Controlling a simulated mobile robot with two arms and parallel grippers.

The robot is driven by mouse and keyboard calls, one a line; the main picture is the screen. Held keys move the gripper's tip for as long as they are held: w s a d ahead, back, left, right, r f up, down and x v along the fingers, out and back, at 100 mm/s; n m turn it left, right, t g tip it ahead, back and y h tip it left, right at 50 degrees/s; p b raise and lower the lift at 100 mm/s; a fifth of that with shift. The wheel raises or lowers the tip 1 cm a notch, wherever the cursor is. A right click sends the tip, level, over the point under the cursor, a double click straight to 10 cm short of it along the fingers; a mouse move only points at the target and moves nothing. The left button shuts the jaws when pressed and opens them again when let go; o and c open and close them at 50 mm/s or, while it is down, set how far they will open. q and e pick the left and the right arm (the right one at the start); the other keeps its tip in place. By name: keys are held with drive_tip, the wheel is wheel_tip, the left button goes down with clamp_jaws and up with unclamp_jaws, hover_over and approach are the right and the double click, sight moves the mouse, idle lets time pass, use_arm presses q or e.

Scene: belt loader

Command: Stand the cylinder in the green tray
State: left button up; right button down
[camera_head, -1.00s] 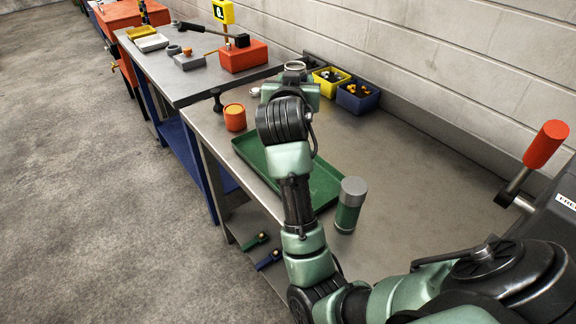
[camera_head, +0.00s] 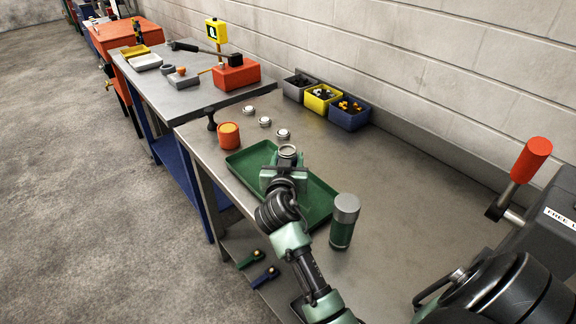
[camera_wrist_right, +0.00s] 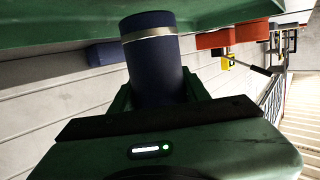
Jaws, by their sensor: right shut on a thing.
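My right gripper (camera_head: 285,170) is shut on a cylinder (camera_head: 287,152) over the green tray (camera_head: 316,222). The head view shows only the cylinder's pale, round top end. In the right wrist view the cylinder (camera_wrist_right: 155,68) is dark blue with a pale metallic band, held between the fingers of my right gripper (camera_wrist_right: 160,98). Its far end overlaps the green tray (camera_wrist_right: 225,12) there. I cannot tell whether it touches the tray floor. My arm hides part of the tray. My left gripper is not in view.
A green canister with a grey lid (camera_head: 343,222) stands beside the tray's right end. An orange cup (camera_head: 229,136) and several small pale-topped parts (camera_head: 265,122) are beyond the tray. Parts bins (camera_head: 322,98) line the wall. The tabletop right of the tray is largely clear.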

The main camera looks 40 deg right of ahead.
drive_tip(key=shift+f, duration=1.05)
drive_tip(key=c, duration=0.7)
unclamp_jaws()
drive_tip(key=shift+f, duration=0.2)
